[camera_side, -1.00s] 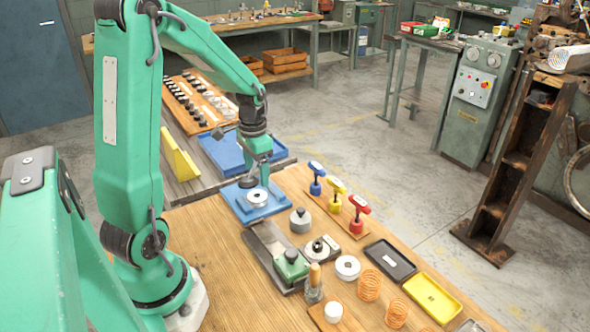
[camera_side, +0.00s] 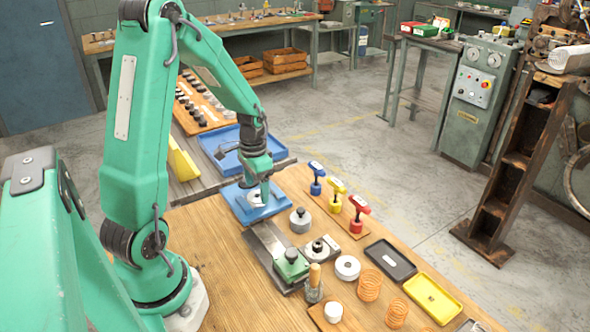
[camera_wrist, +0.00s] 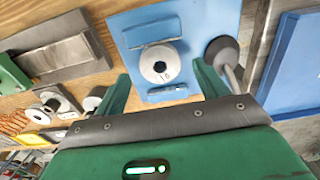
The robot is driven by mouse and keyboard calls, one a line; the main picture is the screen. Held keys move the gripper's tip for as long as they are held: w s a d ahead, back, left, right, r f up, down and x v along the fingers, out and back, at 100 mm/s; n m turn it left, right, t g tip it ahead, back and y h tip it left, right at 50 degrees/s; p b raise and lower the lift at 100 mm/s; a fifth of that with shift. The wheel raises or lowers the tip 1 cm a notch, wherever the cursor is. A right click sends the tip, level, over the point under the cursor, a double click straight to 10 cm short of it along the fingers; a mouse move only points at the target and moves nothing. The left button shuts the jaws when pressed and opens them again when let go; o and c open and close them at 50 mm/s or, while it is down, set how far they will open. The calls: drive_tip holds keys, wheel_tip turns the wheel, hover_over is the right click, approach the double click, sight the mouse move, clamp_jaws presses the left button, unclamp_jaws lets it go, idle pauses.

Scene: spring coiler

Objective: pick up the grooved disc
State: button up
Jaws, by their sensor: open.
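A silver disc (camera_wrist: 160,63) with a dark centre hole and "10" on its face lies on a blue plate (camera_wrist: 128,24) between two low blue ribs. I take it for the grooved disc; its rim groove cannot be made out. In the side view the disc (camera_side: 256,198) is partly hidden by my gripper (camera_side: 260,190). My gripper (camera_wrist: 160,76) is open and empty in the wrist view, with one green finger toward each side of the disc. The fingers hang over the blue plate; their exact height above it cannot be told.
A dark round-headed peg (camera_wrist: 223,52) stands on the blue plate close to the right finger. A grey knobbed cylinder (camera_side: 300,220), a green-and-grey slide fixture (camera_side: 284,262) and red, yellow and blue handled tools (camera_side: 337,193) stand nearby. A blue tray (camera_side: 214,150) lies behind.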

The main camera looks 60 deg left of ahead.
drive_tip(key=shift+f, duration=1.25)
drive_tip(key=shift+c, duration=0.4)
drive_tip(key=c, duration=1.3)
drive_tip(key=shift+o, duration=0.2)
drive_tip(key=shift+r, duration=0.2)
drive_tip(key=shift+r, duration=0.45)
wheel_tip(320, 180, up, 3)
drive_tip(key=d+r, duration=0.6)
drive_tip(key=d, duration=0.5)
drive_tip(key=shift+d+r, duration=0.35)
drive_tip(key=shift+r, duration=0.05)
